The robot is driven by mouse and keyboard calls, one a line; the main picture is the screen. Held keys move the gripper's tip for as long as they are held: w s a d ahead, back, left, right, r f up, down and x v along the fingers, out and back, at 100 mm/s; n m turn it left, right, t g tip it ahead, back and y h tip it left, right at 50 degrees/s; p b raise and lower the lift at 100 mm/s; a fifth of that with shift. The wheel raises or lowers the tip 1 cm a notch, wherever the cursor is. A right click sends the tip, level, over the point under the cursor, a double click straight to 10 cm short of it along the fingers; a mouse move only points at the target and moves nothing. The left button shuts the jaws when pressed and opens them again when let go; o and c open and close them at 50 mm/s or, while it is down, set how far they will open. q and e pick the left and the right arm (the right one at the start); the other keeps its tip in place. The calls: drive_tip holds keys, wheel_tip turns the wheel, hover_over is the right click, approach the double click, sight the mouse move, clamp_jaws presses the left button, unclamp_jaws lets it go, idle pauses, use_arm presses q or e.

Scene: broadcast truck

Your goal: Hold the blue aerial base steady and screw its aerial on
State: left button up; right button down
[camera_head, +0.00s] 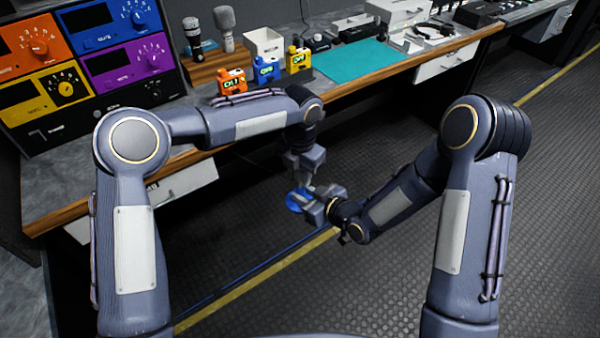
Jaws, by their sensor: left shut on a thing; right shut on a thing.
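The blue aerial base (293,203) is held out in front of the desk, above the dark floor, and is partly hidden by my grippers. My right gripper (312,207) comes in from the right and is shut on the base at its side. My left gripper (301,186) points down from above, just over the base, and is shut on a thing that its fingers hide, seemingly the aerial. The two grippers are very close together. Whether the aerial touches the base or stands straight on it cannot be told.
The desk (456,50) runs along the back, with a teal mat (357,60). Orange (232,82), blue (266,70) and yellow (298,60) units stand near its edge. A panel of coloured modules (85,50) is at left. The floor (400,280) in front is clear.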

use_arm(q)
drive_tip(key=shift+w+m, duration=0.1)
drive_tip(key=shift+m, duration=0.6)
drive_tip(key=o, duration=0.9)
drive_tip(key=shift+o, duration=0.2)
drive_tip(key=shift+r, duration=2.3)
drive_tip(key=shift+c, duration=0.4)
